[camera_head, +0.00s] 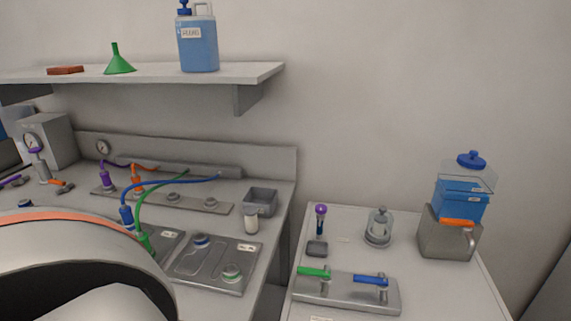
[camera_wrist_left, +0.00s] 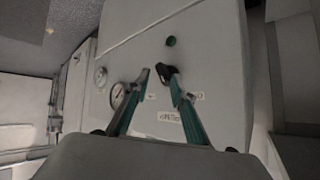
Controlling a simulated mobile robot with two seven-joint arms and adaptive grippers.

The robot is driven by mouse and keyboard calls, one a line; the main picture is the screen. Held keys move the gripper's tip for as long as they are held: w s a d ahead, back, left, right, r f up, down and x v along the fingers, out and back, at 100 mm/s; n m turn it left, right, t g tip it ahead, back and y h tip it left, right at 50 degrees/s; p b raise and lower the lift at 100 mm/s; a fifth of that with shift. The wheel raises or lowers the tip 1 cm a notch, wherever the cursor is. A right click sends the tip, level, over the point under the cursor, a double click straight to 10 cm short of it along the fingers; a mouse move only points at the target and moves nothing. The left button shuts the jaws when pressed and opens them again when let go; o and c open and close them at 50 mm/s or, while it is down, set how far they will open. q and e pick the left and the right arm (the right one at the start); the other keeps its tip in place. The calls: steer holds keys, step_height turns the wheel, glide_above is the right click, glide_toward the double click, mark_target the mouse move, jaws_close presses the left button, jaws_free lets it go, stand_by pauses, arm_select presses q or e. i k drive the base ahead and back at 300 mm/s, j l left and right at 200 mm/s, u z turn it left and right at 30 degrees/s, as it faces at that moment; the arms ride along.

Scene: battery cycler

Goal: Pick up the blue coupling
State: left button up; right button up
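The blue coupling (camera_head: 127,217) stands upright at the end of a blue hose (camera_head: 165,182) on the bench at the left of the head view, beside a green coupling (camera_head: 144,241). My arm link covers the area just in front of it. My left gripper (camera_wrist_left: 154,74) shows only in the left wrist view. Its fingertips are apart with nothing between them, and it faces a grey cabinet, away from any coupling. The blue coupling is not in the left wrist view. My right gripper is not in view.
Purple (camera_head: 103,174) and orange (camera_head: 137,178) couplings stand behind the blue one. A flat plate (camera_head: 207,267) and a grey bin (camera_head: 261,201) are to its right. A shelf (camera_head: 150,73) hangs above. The grey cabinet (camera_wrist_left: 205,60) fills much of the left wrist view.

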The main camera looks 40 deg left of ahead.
mark_target(125, 211)
steer(key=k+j+u, duration=0.1)
steer(key=k+u, duration=0.4)
steer(key=u, duration=1.65)
steer(key=i+l+u, duration=0.2)
steer(key=l, duration=0.2)
steer(key=l+u, duration=0.15)
steer(key=l, duration=0.2)
